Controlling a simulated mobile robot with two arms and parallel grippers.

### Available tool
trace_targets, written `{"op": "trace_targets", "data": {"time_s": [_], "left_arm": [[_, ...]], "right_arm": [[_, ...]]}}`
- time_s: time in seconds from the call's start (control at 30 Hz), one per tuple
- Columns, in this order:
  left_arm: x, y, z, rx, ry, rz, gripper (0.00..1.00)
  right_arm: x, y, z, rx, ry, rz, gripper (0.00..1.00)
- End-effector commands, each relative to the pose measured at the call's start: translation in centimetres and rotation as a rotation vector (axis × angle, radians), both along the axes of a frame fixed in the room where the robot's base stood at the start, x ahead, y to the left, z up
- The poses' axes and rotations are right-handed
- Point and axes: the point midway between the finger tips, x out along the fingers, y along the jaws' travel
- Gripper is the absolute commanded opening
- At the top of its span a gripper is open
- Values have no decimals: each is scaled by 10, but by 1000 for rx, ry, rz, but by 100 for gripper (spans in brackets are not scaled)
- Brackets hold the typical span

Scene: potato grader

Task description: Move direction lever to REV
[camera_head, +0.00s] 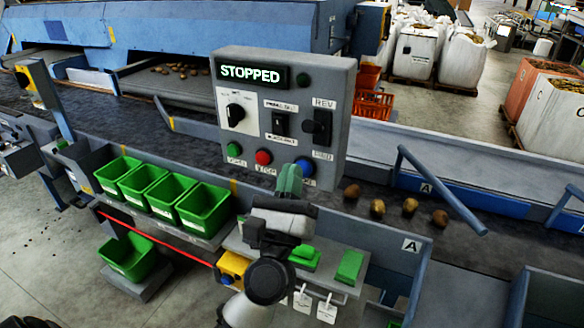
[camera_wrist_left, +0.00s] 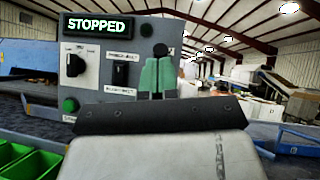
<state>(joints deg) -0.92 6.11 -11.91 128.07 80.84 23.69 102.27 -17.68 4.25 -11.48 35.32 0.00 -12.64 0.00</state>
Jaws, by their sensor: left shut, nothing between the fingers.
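The grey control panel (camera_head: 340,80) stands over the conveyor, and its display reads STOPPED. The black direction lever (camera_head: 318,128) is on the panel's right side, between a REV label above and a lower label. I cannot tell for sure which way it is set. In the left wrist view the fingers (camera_wrist_left: 158,62) cover much of the lever area, with a black knob (camera_wrist_left: 160,49) showing just above the tips. My right gripper is not in view.
The panel also carries a rotary knob (camera_head: 235,111), a black rocker switch (camera_head: 281,124), a green button (camera_head: 234,149) and a red button (camera_head: 264,157). Green bins (camera_head: 203,210) stand to the left. Several potatoes (camera_head: 377,209) lie on the belt to the right.

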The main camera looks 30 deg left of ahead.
Motion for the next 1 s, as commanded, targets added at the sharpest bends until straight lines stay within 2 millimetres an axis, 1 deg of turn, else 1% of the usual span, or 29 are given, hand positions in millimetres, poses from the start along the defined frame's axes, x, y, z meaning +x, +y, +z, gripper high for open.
{"op": "trace_targets", "data": {"time_s": [0.03, 0.13, 0.2, 0.3, 0.4, 0.53, 0.73, 1.0], "left_arm": [[-11, -3, -4, -2, 2, -2, 0], [-30, -6, -6, -2, 2, -2, 0], [-42, -8, -7, -2, 2, -2, 0], [-55, -11, -8, -1, 3, -1, 0], [-62, -13, -8, -1, 2, -1, 0], [-66, -13, -7, 0, 2, 0, 0], [-66, -13, -6, 0, 2, 0, 0], [-66, -13, -7, 1, 2, 0, 0]], "right_arm": [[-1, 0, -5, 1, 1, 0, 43], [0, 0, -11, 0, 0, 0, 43], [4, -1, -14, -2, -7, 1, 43], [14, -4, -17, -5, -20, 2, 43], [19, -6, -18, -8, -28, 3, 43], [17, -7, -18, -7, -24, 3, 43], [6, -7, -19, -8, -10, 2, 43], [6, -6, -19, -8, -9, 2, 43]]}}
